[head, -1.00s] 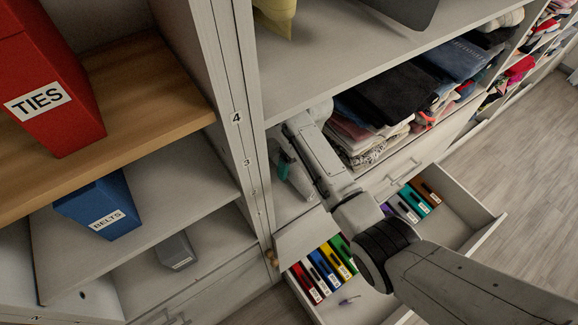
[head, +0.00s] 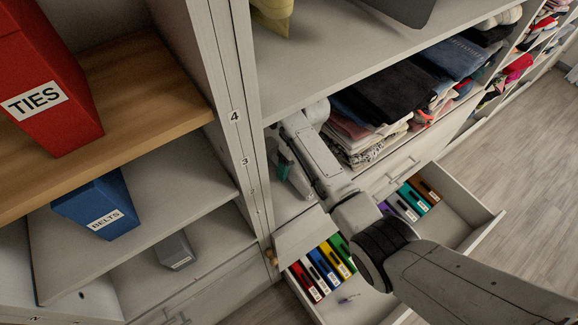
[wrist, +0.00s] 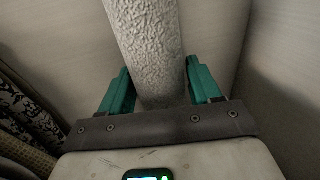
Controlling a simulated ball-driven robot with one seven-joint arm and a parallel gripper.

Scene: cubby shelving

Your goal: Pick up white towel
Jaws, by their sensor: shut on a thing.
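The white towel (wrist: 143,45) fills the middle of the wrist view. It looks like a textured white roll and stands between the two green fingers of my gripper (wrist: 157,92). My gripper is shut on it. In the head view my gripper (head: 283,163) is inside the shelf compartment, left of the folded clothes. The towel is mostly hidden there by my arm; a pale rounded end (head: 317,111) above my wrist may be part of it.
Folded clothes (head: 385,95) are stacked right of my arm, and patterned cloth shows in the wrist view (wrist: 28,110). An open drawer (head: 470,215) with coloured boxes lies below my arm. Compartment walls and the shelf above (head: 330,50) are close.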

